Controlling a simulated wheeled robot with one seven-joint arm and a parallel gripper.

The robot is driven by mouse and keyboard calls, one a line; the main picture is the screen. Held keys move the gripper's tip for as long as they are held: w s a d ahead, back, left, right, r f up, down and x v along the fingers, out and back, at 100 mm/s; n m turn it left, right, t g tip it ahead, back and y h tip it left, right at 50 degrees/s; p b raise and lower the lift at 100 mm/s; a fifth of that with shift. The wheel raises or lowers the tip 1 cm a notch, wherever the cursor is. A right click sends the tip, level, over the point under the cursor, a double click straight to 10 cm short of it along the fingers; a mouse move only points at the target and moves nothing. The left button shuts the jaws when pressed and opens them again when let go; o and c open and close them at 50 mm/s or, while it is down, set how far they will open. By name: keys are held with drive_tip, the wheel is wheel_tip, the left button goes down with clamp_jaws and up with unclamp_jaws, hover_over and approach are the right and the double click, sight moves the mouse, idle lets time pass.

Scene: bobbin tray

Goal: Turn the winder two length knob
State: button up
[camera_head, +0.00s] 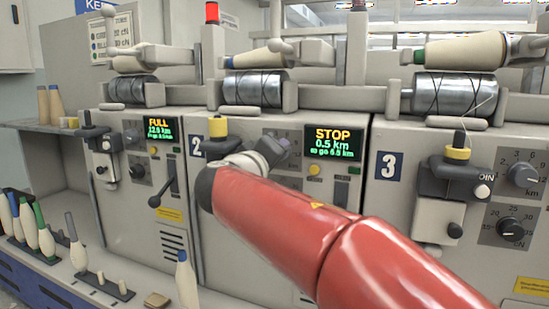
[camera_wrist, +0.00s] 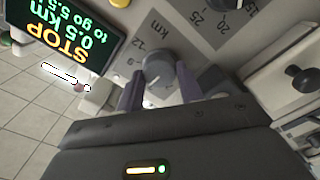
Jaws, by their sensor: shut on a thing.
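The winder two length knob (camera_wrist: 158,62) is a grey round knob on a dial plate marked with 12 and km, in the upper middle of the wrist view. My gripper (camera_wrist: 159,76) has its two purple-grey fingers on either side of the knob and is shut on it. In the head view my gripper (camera_head: 272,150) is at winder two's panel, left of its display (camera_head: 334,143), and hides the knob. The display reads STOP and 0.5 km. The knob's exact pointer setting cannot be read.
A second dial (camera_wrist: 225,12) with 20 and 25 is beside the knob's dial. Winder three's length knob (camera_head: 524,174) is at the right, and winder one's panel (camera_head: 140,165) at the left. Bobbins (camera_head: 46,237) stand on the front ledge. My red arm crosses the foreground.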

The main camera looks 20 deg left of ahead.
drive_tip(key=shift+n, duration=2.3)
drive_tip(key=shift+a, duration=0.1)
drive_tip(key=o, duration=1)
drive_tip(key=s, duration=0.8)
drive_tip(key=shift+a, duration=0.3)
drive_tip(key=shift+w+d, duration=0.1)
